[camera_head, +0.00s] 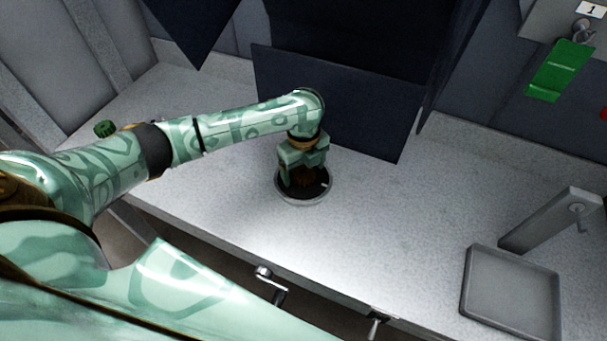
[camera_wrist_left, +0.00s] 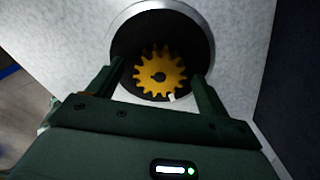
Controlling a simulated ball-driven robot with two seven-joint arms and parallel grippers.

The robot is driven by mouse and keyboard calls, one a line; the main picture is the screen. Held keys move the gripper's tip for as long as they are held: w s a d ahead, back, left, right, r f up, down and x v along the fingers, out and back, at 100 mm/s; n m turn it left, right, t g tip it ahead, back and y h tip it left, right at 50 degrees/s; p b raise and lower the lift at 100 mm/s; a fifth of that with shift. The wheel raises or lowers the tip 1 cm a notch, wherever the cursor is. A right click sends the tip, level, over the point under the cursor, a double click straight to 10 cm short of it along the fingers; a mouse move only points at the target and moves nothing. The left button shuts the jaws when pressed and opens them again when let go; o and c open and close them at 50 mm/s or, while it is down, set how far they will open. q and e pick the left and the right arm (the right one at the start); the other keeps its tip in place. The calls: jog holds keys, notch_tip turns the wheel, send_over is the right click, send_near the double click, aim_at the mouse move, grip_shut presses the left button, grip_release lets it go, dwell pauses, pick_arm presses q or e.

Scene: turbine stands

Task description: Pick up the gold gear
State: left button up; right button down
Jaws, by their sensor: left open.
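The gold gear (camera_wrist_left: 160,76) lies flat inside a round dark recess with a pale metal rim (camera_wrist_left: 207,32) in the left wrist view. My left gripper (camera_wrist_left: 160,90) is open, with one finger on each side of the gear and no visible grip on it. In the head view the left gripper (camera_head: 303,181) points down over the round recess (camera_head: 318,196). The gear (camera_head: 304,179) is mostly hidden and dark between the fingers there. My right gripper is not in view.
The grey worktop (camera_head: 410,215) is mostly clear. A shallow square tray (camera_head: 512,295) and a grey bracket (camera_head: 552,222) stand at the right. Dark panels (camera_head: 335,105) rise behind the recess. A green tag (camera_head: 561,70) hangs upper right. Handles (camera_head: 271,283) show at the front edge.

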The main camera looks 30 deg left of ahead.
aim_at(303, 173)
pick_arm(q)
jog(key=c, duration=1.5)
jog(key=shift+r, duration=0.15)
jog(key=shift+r, duration=0.2)
jog(key=r+p, duration=0.1)
jog(key=r, duration=0.1)
jog(key=r+p, duration=0.1)
jog(key=r, duration=0.1)
jog(key=shift+s+p, duration=0.25)
jog(key=shift+p, duration=0.05)
jog(key=shift+s+d+r+p, duration=0.5)
jog(key=shift+s+r+p, duration=0.7)
jog(key=shift+s, duration=1)
jog(key=shift+s+d+r+p, duration=0.5)
jog(key=shift+s+r+p, duration=0.3)
jog(key=shift+s+r, duration=1.15)
jog(key=shift+s+d+r+p, duration=0.5)
jog(key=shift+s+r+p, duration=0.55)
jog(key=shift+s, duration=1.45)
